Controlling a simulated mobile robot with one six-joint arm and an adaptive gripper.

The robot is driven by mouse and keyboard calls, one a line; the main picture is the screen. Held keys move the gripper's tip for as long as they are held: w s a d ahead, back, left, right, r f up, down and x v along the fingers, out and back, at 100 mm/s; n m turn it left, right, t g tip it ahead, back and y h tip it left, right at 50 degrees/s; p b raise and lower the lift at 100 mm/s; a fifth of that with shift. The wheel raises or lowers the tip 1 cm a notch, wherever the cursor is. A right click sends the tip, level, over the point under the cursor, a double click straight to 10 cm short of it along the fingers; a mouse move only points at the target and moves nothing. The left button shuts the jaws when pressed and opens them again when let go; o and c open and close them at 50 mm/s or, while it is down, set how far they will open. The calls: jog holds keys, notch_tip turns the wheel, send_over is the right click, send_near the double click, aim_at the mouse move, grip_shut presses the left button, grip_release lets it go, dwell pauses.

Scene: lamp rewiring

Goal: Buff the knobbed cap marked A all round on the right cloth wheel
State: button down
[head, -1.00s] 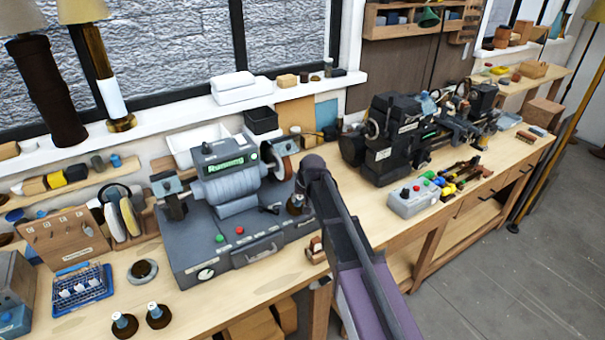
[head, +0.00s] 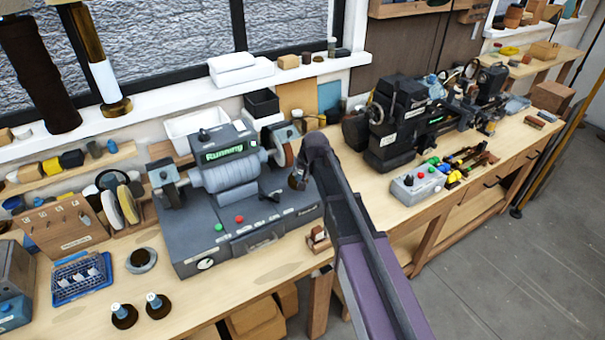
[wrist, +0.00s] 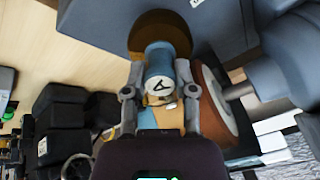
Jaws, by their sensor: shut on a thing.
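The knobbed cap marked A (wrist: 158,88) shows in the wrist view, with a blue knob, a dark A on its white end and a brown round body behind. My gripper (wrist: 160,98) is shut on the knob, one finger on each side. The right cloth wheel (wrist: 215,100), brown-rimmed, is just right of the cap and gripper; I cannot tell whether they touch. In the head view the wheel (head: 286,154) is on the right end of the grey buffing machine (head: 240,215), whose green display reads Running. My gripper (head: 300,178) is just below the wheel, largely hidden by my arm.
Two other knobbed caps (head: 158,305) stand at the bench's front edge, near a blue rack (head: 82,278). A dark round piece (head: 142,259) lies left of the machine. A lathe (head: 400,125) and a switch box (head: 418,185) are to the right.

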jog(key=shift+w+a+r+p, duration=0.5)
jog(key=shift+w+a, duration=0.1)
jog(key=shift+w, duration=0.25)
jog(key=shift+w+a+r, duration=0.1)
jog(key=shift+w, duration=0.1)
dwell(0.6)
jog(key=shift+w, duration=0.1)
dwell(0.6)
jog(key=shift+s+a, duration=0.1)
jog(key=shift+s, duration=0.15)
jog(key=shift+s, duration=0.1)
dwell(0.5)
jog(key=shift+s+d+f+b, duration=0.5)
jog(key=shift+s+d, duration=0.05)
jog(key=shift+s, duration=0.25)
